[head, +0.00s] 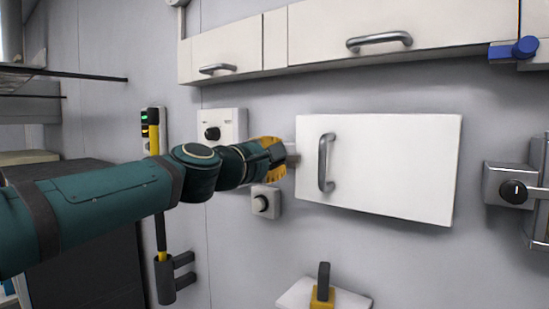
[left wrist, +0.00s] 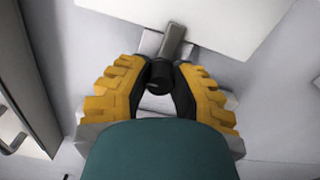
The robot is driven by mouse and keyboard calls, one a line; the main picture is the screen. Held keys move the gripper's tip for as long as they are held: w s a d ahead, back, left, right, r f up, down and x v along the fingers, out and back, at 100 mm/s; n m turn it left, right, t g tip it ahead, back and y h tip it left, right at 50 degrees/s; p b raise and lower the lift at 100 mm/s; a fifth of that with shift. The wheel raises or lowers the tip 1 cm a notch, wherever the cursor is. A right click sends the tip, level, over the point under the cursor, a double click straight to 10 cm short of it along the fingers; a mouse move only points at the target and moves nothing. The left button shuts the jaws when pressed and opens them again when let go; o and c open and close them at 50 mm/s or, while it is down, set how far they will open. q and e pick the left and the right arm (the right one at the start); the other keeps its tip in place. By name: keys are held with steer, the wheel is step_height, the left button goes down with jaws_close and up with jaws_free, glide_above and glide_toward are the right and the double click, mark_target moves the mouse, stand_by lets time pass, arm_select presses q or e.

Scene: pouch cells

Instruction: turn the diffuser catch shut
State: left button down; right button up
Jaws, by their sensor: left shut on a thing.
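The white diffuser panel (head: 400,170) with a grey bar handle (head: 326,162) is on the wall, centre right in the head view. The catch (left wrist: 172,42) is a small grey lever with a black round hub, at the panel's edge in the left wrist view. Its lever lies slanted and its tip overlaps the panel (left wrist: 215,20). In the head view a grey part of the catch (head: 291,148) shows at the panel's left edge. My left gripper (head: 279,158), with yellow fingers, is shut on the black hub; its fingers hide part of the catch. My right gripper is not in view.
Wall boxes with black knobs are above (head: 212,133) and below (head: 262,203) my left wrist. White cupboards (head: 330,42) hang overhead. A grey box with a black knob (head: 513,191) is at right. A yellow block with a dark handle (head: 322,296) is at the bottom.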

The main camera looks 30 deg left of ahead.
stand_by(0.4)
arm_select(q)
steer(key=c, duration=0.7)
jaws_free()
steer(key=shift+c, duration=0.2)
steer(key=s, duration=1.2)
steer(key=shift+a, duration=0.45)
